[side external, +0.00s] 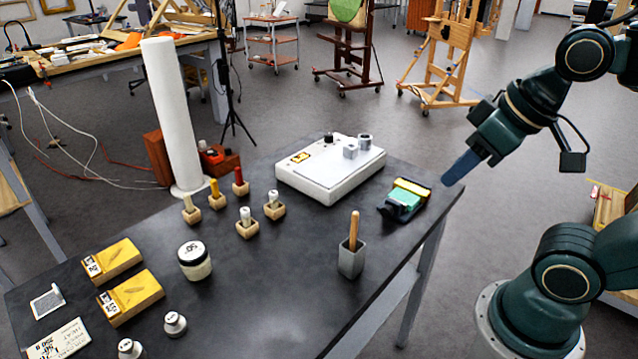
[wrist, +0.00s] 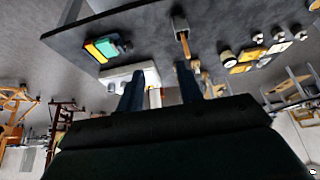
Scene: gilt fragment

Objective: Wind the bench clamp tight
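A small dark blue device with a green block and a yellow strip (side external: 404,201) sits near the right edge of the black bench; it looks like the bench clamp, and I cannot make out a handle. It also shows in the wrist view (wrist: 107,47), left of my fingers. My gripper (side external: 458,170) hangs off the bench's right edge, above and to the right of the clamp, not touching it. In the wrist view my two blue fingers (wrist: 160,72) are apart with nothing held between them.
A white box (side external: 325,180) with grey weights stands behind the clamp, and a grey cup with a wooden stick (side external: 351,262) in front. Wooden-block holders, a jar (side external: 194,262), yellow boxes (side external: 130,296) and a tall white cylinder (side external: 172,115) stand further left. The bench's front right is bare.

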